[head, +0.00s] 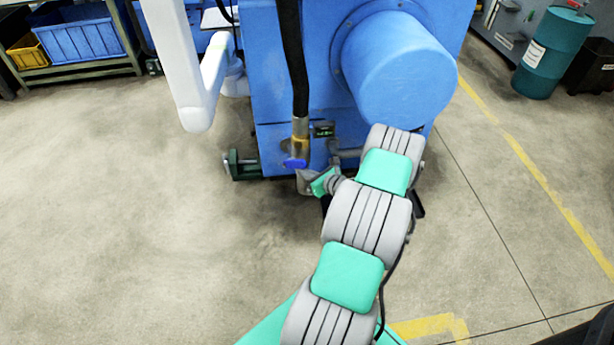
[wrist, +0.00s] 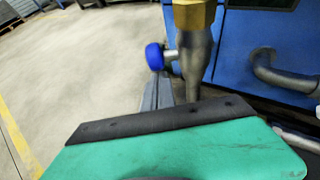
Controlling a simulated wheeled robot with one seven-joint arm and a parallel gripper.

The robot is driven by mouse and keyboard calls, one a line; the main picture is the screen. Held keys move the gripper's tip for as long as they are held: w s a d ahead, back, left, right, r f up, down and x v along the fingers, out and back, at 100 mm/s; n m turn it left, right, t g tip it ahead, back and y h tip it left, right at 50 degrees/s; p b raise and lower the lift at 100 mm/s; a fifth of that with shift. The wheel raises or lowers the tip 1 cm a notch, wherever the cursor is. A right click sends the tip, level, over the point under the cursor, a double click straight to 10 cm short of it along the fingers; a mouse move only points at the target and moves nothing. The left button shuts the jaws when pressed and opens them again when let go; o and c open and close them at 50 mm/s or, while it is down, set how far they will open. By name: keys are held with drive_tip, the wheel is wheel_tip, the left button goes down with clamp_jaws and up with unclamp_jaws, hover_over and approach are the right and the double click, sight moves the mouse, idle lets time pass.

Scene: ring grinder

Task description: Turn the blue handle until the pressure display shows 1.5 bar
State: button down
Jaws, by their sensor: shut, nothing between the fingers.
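The blue handle (head: 295,163) sits low on the front of the blue machine, below a brass fitting on a black hose. In the wrist view the blue handle (wrist: 154,57) is a rounded knob on a short metal stem, left of the vertical pipe. My gripper (head: 302,178) is right by the handle. In the wrist view its grey fingers (wrist: 158,78) are together and empty, their tips just below the handle; I cannot tell whether they touch it. The pressure display (head: 323,129) is a small dark box with green digits, too small to read.
The vertical metal pipe with its brass nut (wrist: 194,18) stands close to my fingers. A bent grey pipe (wrist: 275,75) is on the right. The big blue cylinder (head: 400,70) overhangs my arm. A green machine foot (head: 240,168) is at the left. The floor at left is clear.

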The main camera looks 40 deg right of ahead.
drive_tip(key=shift+w+r+p, duration=0.35)
drive_tip(key=shift+r+p, duration=0.3)
drive_tip(key=shift+r, duration=0.25)
drive_tip(key=shift+f, duration=0.1)
